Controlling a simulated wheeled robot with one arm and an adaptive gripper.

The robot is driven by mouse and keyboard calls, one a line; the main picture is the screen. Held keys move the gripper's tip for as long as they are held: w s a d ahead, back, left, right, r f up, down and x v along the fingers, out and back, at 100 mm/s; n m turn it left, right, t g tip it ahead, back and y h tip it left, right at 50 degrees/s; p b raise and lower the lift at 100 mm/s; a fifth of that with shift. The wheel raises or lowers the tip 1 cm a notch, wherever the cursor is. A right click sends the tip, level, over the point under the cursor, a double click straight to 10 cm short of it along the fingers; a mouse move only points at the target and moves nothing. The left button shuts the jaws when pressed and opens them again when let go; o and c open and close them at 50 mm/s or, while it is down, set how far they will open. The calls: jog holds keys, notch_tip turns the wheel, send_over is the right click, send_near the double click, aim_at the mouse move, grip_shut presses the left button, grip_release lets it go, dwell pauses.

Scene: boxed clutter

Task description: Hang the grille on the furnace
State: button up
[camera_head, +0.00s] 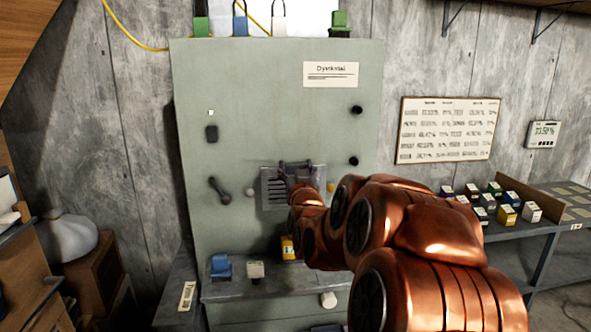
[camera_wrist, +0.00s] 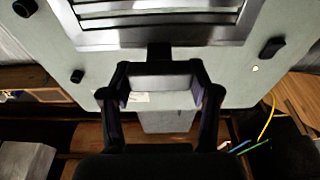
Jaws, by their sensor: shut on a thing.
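The furnace (camera_head: 270,110) is a tall grey-green cabinet with a white label, dark knobs and a lever on its front. The grille (camera_head: 274,190) is a grey slatted metal panel in front of the furnace's middle, roughly upright. In the wrist view the grille (camera_wrist: 155,36) fills the top, with the furnace face (camera_wrist: 240,75) behind it. My gripper (camera_head: 295,168) is at the grille's upper edge and shut on it. In the wrist view my gripper (camera_wrist: 160,68) meets a dark piece at the grille's edge. I cannot tell whether the grille touches the furnace.
A bench (camera_head: 550,226) with several small boxes is at right. A notice board (camera_head: 447,130) hangs on the wall. Shelving stands at left.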

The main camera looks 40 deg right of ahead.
jog(key=shift+f+b, duration=0.1)
jog(key=shift+b, duration=0.45)
jog(key=shift+w, duration=0.1)
jog(key=w+d+f+b, duration=0.1)
jog(key=w, duration=0.1)
jog(key=w+d+f+b, duration=0.1)
jog(key=w+d, duration=0.1)
jog(key=shift+f+b, duration=0.1)
jog(key=shift+b, duration=0.2)
jog(key=shift+d+f+b, duration=0.1)
jog(key=shift+d+b, duration=0.05)
jog(key=shift+b, duration=0.3)
jog(key=shift+f+b+x, duration=0.15)
jog(key=shift+b+x, duration=0.1)
jog(key=shift+x, duration=0.65)
jog(key=shift+f+b+x, duration=0.2)
jog(key=shift+x, duration=0.65)
dwell(0.6)
jog(key=shift+w+f+b, duration=0.1)
jog(key=shift+f+b, duration=0.1)
jog(key=shift+b, duration=0.25)
dwell(0.3)
jog(key=o, duration=1.5)
